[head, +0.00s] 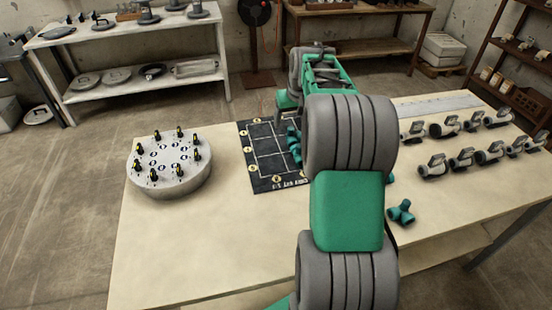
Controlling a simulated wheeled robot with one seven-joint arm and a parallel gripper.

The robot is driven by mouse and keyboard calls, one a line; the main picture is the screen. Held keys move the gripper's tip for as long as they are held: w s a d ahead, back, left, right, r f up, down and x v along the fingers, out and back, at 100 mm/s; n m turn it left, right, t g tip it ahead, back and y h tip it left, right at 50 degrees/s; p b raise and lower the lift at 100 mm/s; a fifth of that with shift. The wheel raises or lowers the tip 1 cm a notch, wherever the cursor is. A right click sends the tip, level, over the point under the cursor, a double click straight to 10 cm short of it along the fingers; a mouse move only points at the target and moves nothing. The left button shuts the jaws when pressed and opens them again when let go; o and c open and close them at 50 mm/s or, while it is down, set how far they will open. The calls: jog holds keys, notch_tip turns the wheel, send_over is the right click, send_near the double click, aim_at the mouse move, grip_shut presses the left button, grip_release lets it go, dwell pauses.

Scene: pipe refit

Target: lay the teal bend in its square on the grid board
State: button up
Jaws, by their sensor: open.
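The dark grid board (257,184) lies on the table, with white square lines and pale round marks along its border. Dark teal fittings (294,147) show at its right part beside my arm. They are partly covered, and I cannot tell which is the bend or whether it lies in a square. My gripper (280,120) shows only in small part above the board, left of my arm, open. My arm hides its fingertips and the board's right side. Another teal fitting with several stubs (401,213) lies on the table right of my arm.
A round pale stand (168,189) with several black-and-yellow upright pieces is left of the board. Several grey pipe fittings with valves (460,157) stand in rows at the right. The table front left (200,250) is clear. Shelves (130,50) stand behind.

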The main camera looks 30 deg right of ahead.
jog(key=s+a+r+n, duration=0.1)
jog(key=s+a, duration=0.3)
jog(key=a, duration=0.3)
jog(key=s+a+r, duration=0.2)
jog(key=s+a, duration=0.1)
jog(key=a, duration=0.5)
jog(key=s+a+f+n, duration=0.1)
jog(key=s+a+f, duration=0.1)
jog(key=s+a, duration=0.3)
jog(key=s+a+f+g, duration=0.1)
jog(key=s+a+f, duration=0.2)
jog(key=s, duration=1)
jog(key=a, duration=0.3)
jog(key=shift+f+n+y, duration=0.15)
jog(key=shift+n+y, duration=0.25)
